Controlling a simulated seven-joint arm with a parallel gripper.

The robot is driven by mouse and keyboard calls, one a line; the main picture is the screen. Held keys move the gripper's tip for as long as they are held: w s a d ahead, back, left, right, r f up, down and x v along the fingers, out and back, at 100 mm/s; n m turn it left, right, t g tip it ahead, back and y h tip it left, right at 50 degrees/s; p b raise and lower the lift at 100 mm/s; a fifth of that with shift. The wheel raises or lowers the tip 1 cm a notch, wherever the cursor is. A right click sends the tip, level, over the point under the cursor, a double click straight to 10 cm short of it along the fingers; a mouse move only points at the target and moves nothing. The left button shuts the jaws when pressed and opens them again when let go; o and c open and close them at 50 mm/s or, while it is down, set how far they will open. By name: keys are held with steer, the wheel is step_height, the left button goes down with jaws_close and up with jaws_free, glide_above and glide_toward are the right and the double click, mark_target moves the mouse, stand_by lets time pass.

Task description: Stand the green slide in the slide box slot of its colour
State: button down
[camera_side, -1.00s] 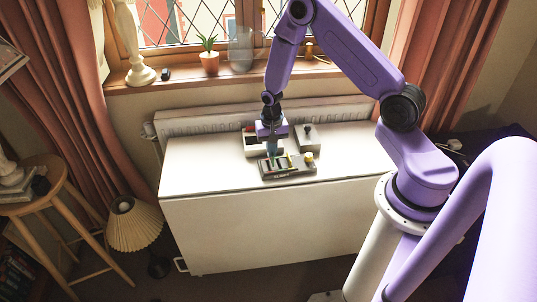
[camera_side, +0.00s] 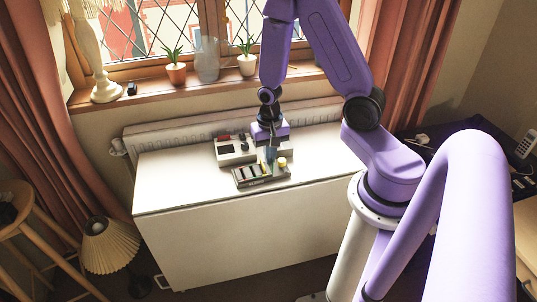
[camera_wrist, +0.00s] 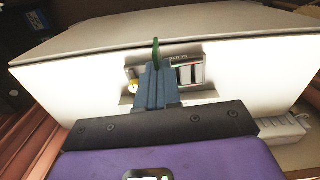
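The green slide (camera_wrist: 155,52) is a thin green strip between the tips of my gripper's blue fingers (camera_wrist: 157,88) in the wrist view, standing edge-on. My gripper (camera_side: 271,155) is shut on it and points down over the right part of the slide box (camera_side: 240,179) in the side view. The grey slide box also shows in the wrist view (camera_wrist: 203,70), with light and dark slots and coloured marks. My fingers hide its middle there. I cannot tell whether the slide's lower edge touches the box.
A yellow-topped round piece (camera_side: 282,162) is at the right end of the box. A grey tray (camera_side: 222,158) with a red item stands behind left. Another grey block behind my gripper is partly hidden. The white table (camera_side: 170,180) is clear to the left.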

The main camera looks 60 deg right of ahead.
glide_toward(261, 172)
steer(key=w+a+r, duration=0.1)
steer(key=w+a, duration=0.1)
steer(key=shift+w+d+f, duration=0.15)
steer(key=shift+d+f, duration=0.05)
steer(key=shift+f, duration=0.55)
steer(key=shift+w+d+f, duration=0.15)
steer(key=shift+w+f, duration=0.05)
steer(key=shift+f, duration=0.55)
steer(key=shift+w+d+f, duration=0.15)
steer(key=shift+d+f, duration=0.05)
steer(key=shift+f, duration=0.55)
steer(key=shift+f, duration=1.55)
steer(key=c, duration=1)
jaws_free()
